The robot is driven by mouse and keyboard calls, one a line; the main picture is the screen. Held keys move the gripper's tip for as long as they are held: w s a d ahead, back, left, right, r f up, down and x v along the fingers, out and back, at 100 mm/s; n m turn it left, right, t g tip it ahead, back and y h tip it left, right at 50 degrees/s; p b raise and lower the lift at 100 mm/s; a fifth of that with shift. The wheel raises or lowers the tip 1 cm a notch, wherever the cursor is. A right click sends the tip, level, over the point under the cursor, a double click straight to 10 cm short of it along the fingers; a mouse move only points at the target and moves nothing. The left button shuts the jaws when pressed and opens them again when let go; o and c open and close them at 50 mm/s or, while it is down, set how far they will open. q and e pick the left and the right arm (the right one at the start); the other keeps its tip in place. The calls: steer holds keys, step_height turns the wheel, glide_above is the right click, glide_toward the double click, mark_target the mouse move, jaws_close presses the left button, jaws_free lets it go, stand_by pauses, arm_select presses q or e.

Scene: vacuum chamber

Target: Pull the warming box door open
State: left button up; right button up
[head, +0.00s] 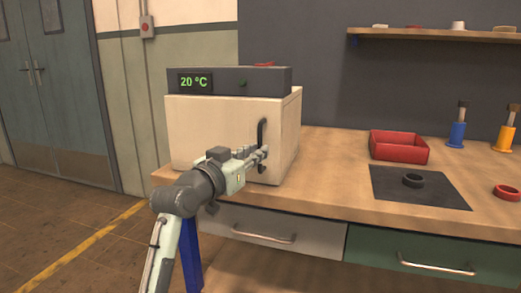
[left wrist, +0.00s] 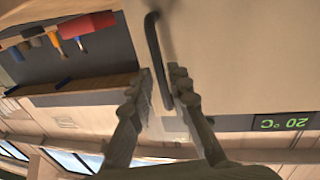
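The warming box (head: 282,140) is a cream box on the left end of the workbench, with a dark top panel showing a green "20 °C". Its door (head: 205,125) looks closed, flush with the body. A black vertical bar handle (head: 261,132) sits on the door's right side. My left gripper (head: 262,156) is at the handle's lower part. In the left wrist view, the handle (left wrist: 157,50) runs between the two spread fingers of the left gripper (left wrist: 158,88), closer to the right finger. I cannot tell whether they touch. My right gripper is not in view.
On the workbench (head: 330,160) stand a red tray (head: 399,148), a dark mat (head: 420,195) with a black ring (head: 413,181), a red ring (head: 507,192), and blue (head: 457,133) and orange (head: 504,138) items. Drawers with handles lie below the bench edge. Floor at left is clear.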

arm_select(q)
steer(key=shift+x, duration=1.25)
jaws_close()
